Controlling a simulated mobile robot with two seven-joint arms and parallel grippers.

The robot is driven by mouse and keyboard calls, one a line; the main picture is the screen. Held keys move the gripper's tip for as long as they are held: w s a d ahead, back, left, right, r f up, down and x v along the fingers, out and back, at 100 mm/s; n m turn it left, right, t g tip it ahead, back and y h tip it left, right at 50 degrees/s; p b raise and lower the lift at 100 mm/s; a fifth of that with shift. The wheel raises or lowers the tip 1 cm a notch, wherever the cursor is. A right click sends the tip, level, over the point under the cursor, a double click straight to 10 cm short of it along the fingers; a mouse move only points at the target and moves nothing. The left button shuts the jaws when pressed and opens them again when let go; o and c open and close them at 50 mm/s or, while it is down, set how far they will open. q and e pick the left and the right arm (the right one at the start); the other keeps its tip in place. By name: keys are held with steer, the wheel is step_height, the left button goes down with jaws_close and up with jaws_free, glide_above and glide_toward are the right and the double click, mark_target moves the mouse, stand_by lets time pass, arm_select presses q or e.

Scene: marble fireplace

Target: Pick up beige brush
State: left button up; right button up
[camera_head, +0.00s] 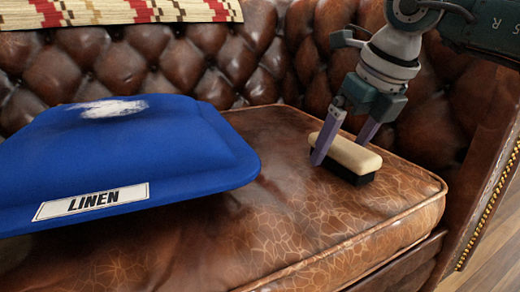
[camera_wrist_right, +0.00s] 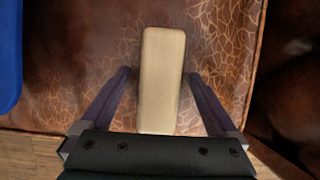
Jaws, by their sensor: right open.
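The beige brush (camera_head: 352,155) lies on the brown leather sofa seat near its right side, beige back up and dark bristles down. It also shows in the right wrist view (camera_wrist_right: 160,80), lying lengthwise between the two fingers. My right gripper (camera_head: 342,144) is open over the brush, with one purple finger on its near side and the other behind it. In the right wrist view my right gripper (camera_wrist_right: 163,100) has a gap between each finger and the brush. The left gripper is not in view.
A blue cushion-like item with a LINEN label (camera_head: 190,165) and a whitish patch on top fills the seat's left part. The tufted backrest (camera_head: 190,65) rises behind. The armrest (camera_head: 485,165) stands at right. Bare seat (camera_head: 290,215) lies in front.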

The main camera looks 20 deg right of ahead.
mark_target(343, 143)
steer(key=shift+f, duration=0.2)
stand_by(0.3)
jaws_close()
stand_by(0.6)
steer(key=shift+r, duration=0.15)
step_height(343, 143, up, 20)
steer(key=p, duration=1.1)
steer(key=shift+r, duration=0.15)
